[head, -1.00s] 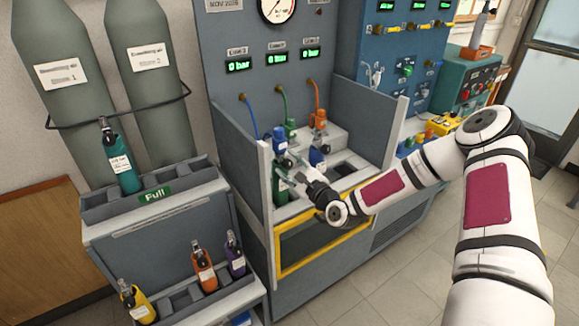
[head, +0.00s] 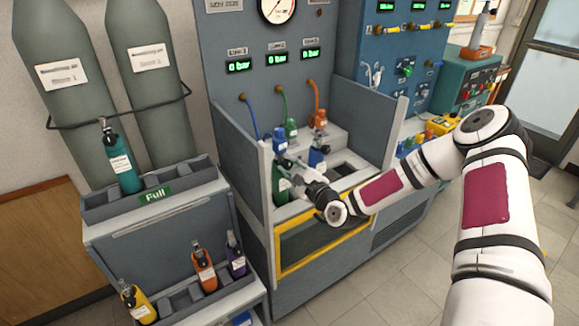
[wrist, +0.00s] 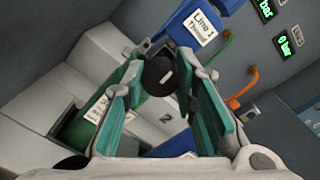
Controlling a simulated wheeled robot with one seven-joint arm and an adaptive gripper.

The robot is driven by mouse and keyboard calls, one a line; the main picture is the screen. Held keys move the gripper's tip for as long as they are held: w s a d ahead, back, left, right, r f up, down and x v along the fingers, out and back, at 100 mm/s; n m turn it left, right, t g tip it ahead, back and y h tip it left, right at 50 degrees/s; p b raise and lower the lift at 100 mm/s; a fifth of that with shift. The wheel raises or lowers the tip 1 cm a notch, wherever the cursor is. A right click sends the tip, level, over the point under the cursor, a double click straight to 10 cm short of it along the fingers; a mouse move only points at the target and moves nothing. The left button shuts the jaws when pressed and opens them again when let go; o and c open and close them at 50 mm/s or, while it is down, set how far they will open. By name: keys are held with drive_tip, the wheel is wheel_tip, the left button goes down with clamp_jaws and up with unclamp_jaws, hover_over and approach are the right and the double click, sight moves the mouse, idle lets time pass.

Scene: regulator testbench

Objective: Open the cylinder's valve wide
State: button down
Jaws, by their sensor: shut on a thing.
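The green cylinder (head: 281,186) stands in the left bay of the bench. It also shows in the wrist view (wrist: 122,112), tilted in the picture, with a white label. A blue regulator labelled Line 1 (wrist: 200,28) sits at its top. The cylinder's black round valve knob (wrist: 159,76) lies between my fingertips. My gripper (head: 290,162) reaches in from the right and is shut on this knob, with teal finger pads on either side. In the head view my gripper hides the knob. The line displays (head: 280,59) appear to read 0 bar.
A dark blue cylinder (head: 316,160) stands just right in the bench. Blue, green and orange hoses run to the back panel. Bench side walls flank the bay. A rack (head: 150,205) at left holds several small cylinders. Floor in front is clear.

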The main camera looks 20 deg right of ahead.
drive_tip(key=n+p, duration=0.1)
drive_tip(key=n, duration=0.6)
drive_tip(key=n+p, duration=0.1)
drive_tip(key=n, duration=0.2)
drive_tip(key=shift+n, duration=0.4)
drive_tip(key=n, duration=0.3)
drive_tip(key=shift+n+p, duration=0.3)
drive_tip(key=shift+p, duration=0.1)
drive_tip(key=n+p, duration=0.1)
drive_tip(key=n, duration=0.3)
drive_tip(key=shift+n+p, duration=0.6)
drive_tip(key=shift+n, duration=1.5)
drive_tip(key=c, duration=1.3)
unclamp_jaws()
